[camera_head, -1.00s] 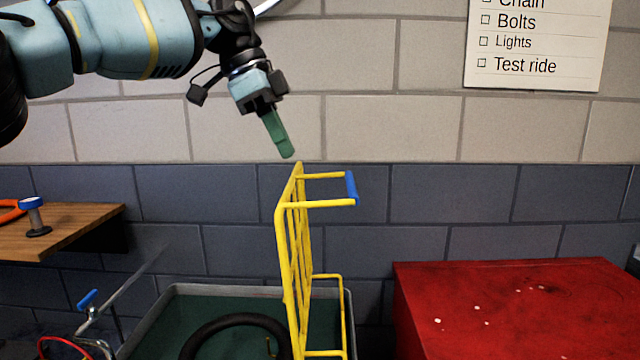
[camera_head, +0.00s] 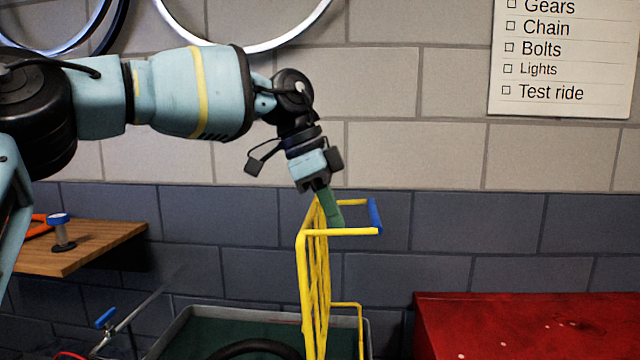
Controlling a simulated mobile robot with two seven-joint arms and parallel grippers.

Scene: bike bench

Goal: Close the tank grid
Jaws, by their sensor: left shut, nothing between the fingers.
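The tank grid is a yellow wire frame (camera_head: 314,290) standing upright over the tank, with a blue handle bar (camera_head: 375,215) at its top right. The grey-rimmed tank (camera_head: 178,328) with a dark green inside is below, cut off by the bottom edge. My left gripper (camera_head: 335,222) has green fingers, shut and empty, pointing down at the top of the grid, between its upright face and the blue handle in the picture. I cannot tell whether the fingers touch the yellow bars. My right gripper is not in view.
A red cabinet top (camera_head: 530,325) is at the lower right. A wooden shelf (camera_head: 85,245) with a blue-capped part (camera_head: 60,230) is at the left. A black tyre (camera_head: 255,348) lies in the tank. Wheels hang on the brick wall above.

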